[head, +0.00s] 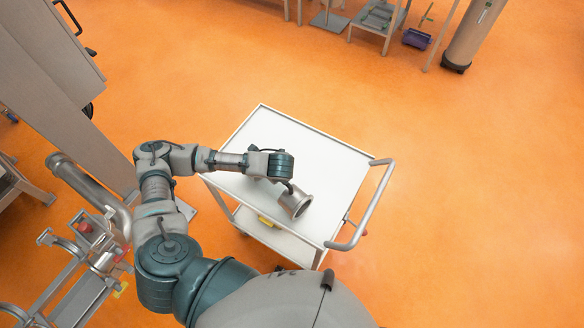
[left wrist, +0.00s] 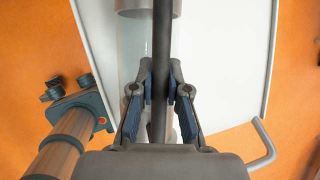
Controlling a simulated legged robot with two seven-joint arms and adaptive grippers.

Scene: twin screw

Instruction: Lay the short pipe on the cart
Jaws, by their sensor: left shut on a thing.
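The short pipe (head: 297,204) is a grey metal tube with a flanged round end, seen over the white top of the cart (head: 318,155). My left gripper (head: 284,184) is above the cart top and shut on the pipe; my wrist partly hides the pipe's far part. In the left wrist view the fingers (left wrist: 160,85) close in at the pipe (left wrist: 131,45), with a dark bar crossing the middle. I cannot tell whether the pipe touches the cart top. My right gripper is not in view.
The cart has a push handle (head: 373,208) on its right side and a lower shelf with a yellow item (head: 266,221). Metal pipework (head: 85,235) stands at the lower left and a grey cabinet (head: 50,50) at the upper left. Orange floor is free to the right.

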